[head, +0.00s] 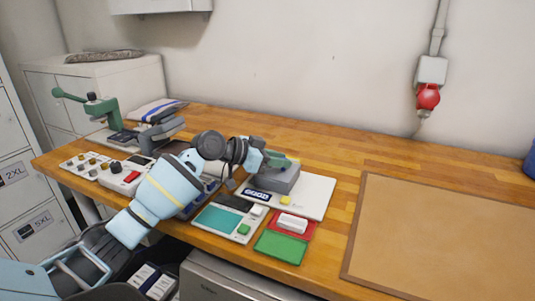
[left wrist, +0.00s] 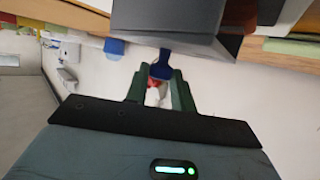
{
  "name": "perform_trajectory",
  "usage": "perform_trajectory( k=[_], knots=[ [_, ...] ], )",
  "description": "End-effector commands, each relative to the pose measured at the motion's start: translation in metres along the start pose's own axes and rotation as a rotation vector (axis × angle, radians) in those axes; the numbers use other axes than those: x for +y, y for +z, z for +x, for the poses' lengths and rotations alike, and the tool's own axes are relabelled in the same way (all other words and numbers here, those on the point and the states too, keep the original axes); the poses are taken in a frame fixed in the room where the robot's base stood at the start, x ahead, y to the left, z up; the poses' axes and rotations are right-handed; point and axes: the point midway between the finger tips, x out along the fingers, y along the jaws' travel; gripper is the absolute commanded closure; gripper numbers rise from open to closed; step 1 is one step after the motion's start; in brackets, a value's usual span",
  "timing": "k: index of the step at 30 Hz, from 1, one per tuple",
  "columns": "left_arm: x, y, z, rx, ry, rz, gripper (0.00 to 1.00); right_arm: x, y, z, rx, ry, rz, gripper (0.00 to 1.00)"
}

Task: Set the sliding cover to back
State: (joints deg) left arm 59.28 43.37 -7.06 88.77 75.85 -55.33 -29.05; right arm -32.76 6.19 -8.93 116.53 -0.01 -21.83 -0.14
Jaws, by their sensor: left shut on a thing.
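A grey box-like device (head: 284,181), which seems to carry the sliding cover, stands on a white base plate (head: 316,197). A dark label or display (head: 257,195) is at its front. My left gripper (head: 280,160) is at the top of the device, with its green fingers low over it. In the left wrist view the fingers (left wrist: 160,88) are shut on a small dark blue tab (left wrist: 160,66) that sticks out from the dark grey body (left wrist: 175,28). The gripper and arm hide part of the device, so the cover's exact position cannot be told. My right gripper is not in view.
A teal-screened unit (head: 217,218), a green tray (head: 280,247) and a red tray (head: 302,222) with a white block lie in front. A control panel (head: 110,172) and a green-levered press (head: 102,108) stand left. A brown board (head: 440,235) lies right.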

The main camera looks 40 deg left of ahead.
Motion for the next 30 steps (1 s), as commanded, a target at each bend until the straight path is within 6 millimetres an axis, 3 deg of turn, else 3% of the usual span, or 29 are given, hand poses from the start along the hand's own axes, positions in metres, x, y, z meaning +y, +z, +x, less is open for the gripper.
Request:
perform_trajectory(
  k=[3,9,22,23,27,30],
  knots=[
    [0.028,-0.018,0.020,0.005,0.009,0.002,1.00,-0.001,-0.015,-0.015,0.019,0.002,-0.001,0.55],
    [0.057,-0.026,0.049,0.002,0.006,0.001,1.00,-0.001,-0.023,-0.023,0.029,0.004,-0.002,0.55],
    [0.067,-0.025,0.059,0.002,0.008,0.000,1.00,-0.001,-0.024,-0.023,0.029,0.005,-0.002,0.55],
    [0.067,-0.025,0.059,0.002,0.008,0.000,0.71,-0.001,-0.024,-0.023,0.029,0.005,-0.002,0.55],
    [0.066,-0.025,0.058,0.001,0.007,0.000,0.53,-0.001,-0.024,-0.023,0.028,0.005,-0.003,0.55],
    [0.065,-0.025,0.058,0.001,0.006,0.000,0.53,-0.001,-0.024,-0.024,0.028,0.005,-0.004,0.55]
  ],
)
